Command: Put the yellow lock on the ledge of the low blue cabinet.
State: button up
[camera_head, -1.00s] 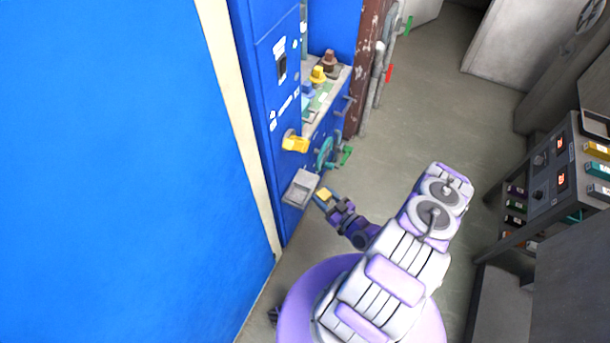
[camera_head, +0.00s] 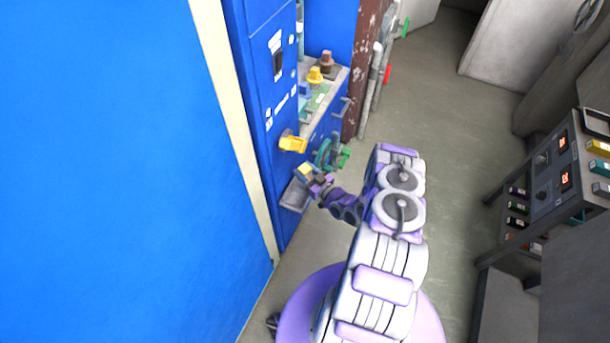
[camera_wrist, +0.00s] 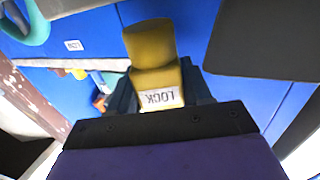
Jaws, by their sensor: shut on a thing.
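The yellow lock (camera_head: 305,170) is held in my gripper (camera_head: 312,177). In the wrist view the lock (camera_wrist: 152,75) has a white LOCK label, upside down, and my gripper's dark fingers (camera_wrist: 160,92) are shut on its two sides. A small grey ledge (camera_head: 293,196) juts from the front of the tall blue cabinet; the lock appears just above and beside its far end, the exact gap unclear. The low blue cabinet (camera_head: 325,140) stands behind it, its grey top (camera_head: 334,82) carrying a yellow and a brown knobbed piece.
A yellow handle (camera_head: 292,144) sticks out above the small ledge. A green handwheel (camera_head: 325,153) is close behind my gripper. A grey handle (camera_head: 343,106) juts from the low cabinet. Open floor (camera_head: 440,130) lies to the right, before a control console (camera_head: 560,170).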

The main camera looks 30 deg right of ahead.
notch_tip(320, 180, down, 2)
jog(key=shift+r, duration=0.1)
jog(key=o, duration=1.1)
